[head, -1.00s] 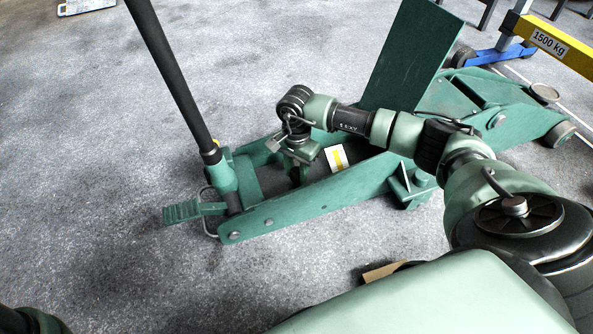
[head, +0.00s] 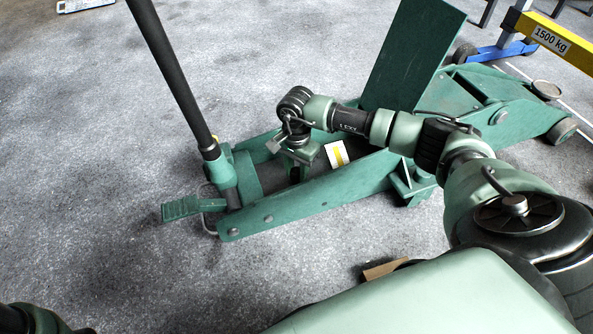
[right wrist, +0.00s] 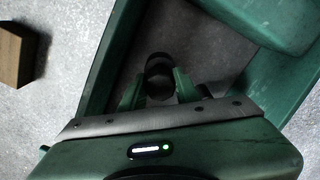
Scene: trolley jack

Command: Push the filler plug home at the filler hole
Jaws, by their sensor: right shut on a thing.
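The green trolley jack (head: 320,196) stands on the grey floor, its black-gripped handle (head: 172,75) slanting up at the left. My right gripper (head: 296,173) points down between the jack's side plates, near the handle base. In the right wrist view my right gripper (right wrist: 158,87) is shut on a small dark round piece, seemingly the filler plug (right wrist: 160,86). Another dark round shape shows just beyond it; I cannot tell whether it is the filler hole or part of the plug. How far the plug is seated is hidden. Of my left arm only a dark part shows at the bottom left; its gripper is out of view.
A green upright plate (head: 413,55) rises behind my right forearm. A white label with a yellow stripe (head: 337,154) is beside the gripper. A foot pedal (head: 181,208) juts out left. A brown block (head: 383,270) lies on the floor in front. Floor at left is clear.

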